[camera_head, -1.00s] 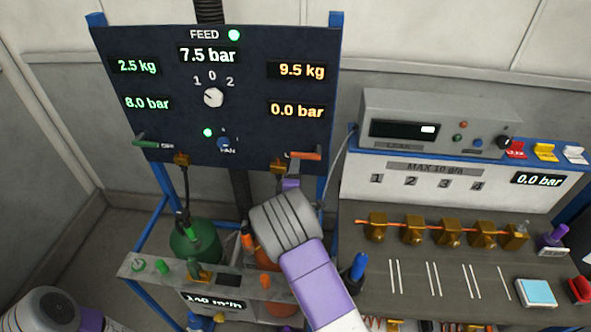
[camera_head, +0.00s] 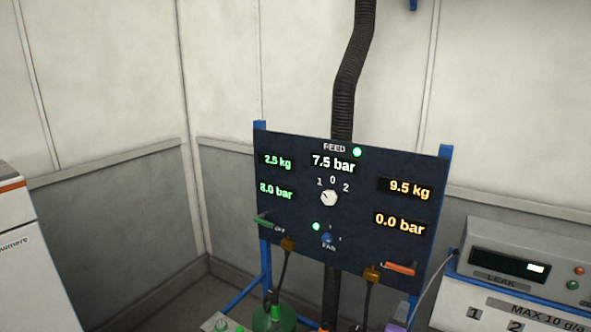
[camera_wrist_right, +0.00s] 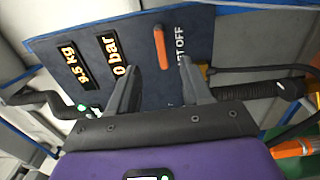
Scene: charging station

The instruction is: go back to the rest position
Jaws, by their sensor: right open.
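My right gripper (camera_wrist_right: 160,66) is open in the right wrist view, with nothing between its two dark fingers. The orange lever (camera_wrist_right: 160,47) on the dark panel (camera_wrist_right: 205,25) shows beyond the fingertips, between them in the picture. I cannot tell the exact gap. In the head view the same orange lever (camera_head: 401,268) lies roughly level at the panel's lower right. Only a small purple part at the bottom edge, below this lever, seems to belong to my right gripper. My left gripper is not in view.
The dark feed panel (camera_head: 300,235) stands on a blue frame in front of the wall. A black corrugated hose (camera_head: 345,95) rises behind it. The leak tester (camera_head: 510,262) stands at right, a white cabinet (camera_head: 25,250) at left. A green cylinder (camera_head: 275,318) shows at the bottom.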

